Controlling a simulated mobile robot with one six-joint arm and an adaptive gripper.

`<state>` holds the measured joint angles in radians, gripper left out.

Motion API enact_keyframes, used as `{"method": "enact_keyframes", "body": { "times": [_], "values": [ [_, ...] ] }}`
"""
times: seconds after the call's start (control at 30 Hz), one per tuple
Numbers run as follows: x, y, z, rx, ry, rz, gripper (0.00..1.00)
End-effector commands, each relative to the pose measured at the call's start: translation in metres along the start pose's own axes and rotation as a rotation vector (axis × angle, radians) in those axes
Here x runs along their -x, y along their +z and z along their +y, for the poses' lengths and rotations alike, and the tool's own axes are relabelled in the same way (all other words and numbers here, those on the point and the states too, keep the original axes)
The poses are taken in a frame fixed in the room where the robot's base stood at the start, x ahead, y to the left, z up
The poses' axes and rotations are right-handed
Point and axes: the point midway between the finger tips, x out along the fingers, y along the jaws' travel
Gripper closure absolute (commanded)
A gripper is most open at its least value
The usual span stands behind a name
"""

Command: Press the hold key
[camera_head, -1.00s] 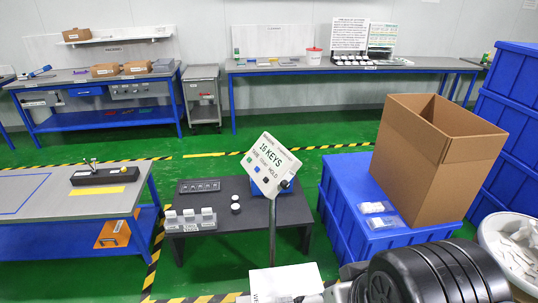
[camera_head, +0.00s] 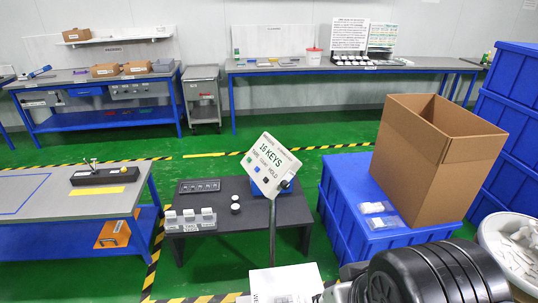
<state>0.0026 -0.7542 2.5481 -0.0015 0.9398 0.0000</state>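A tilted white indicator panel (camera_head: 271,164) stands on a grey post near the middle of the view. Below the display are small coloured keys under printed labels that seem to read TARE, COUNT and HOLD. The dark key (camera_head: 265,180) lies lowest, on the side of the HOLD label. The labels are small, so I cannot be certain which key each belongs to. My gripper is not in view, and I see nothing touching the panel. A large black part of my own arm fills the bottom right.
A low dark table (camera_head: 258,214) behind the post carries white blocks (camera_head: 190,217) and a grey switch box (camera_head: 198,185). A cardboard box (camera_head: 430,165) stands on a blue crate (camera_head: 345,205) at right. A grey bench (camera_head: 50,205) is at left.

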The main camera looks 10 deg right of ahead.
Motion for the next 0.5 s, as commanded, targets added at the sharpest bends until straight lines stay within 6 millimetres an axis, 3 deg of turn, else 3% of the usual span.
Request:
{"method": "enact_keyframes", "body": {
  "times": [0.37, 0.5],
  "values": [
    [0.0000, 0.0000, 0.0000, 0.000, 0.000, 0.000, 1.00],
    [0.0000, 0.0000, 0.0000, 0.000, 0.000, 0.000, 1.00]
  ]
}}
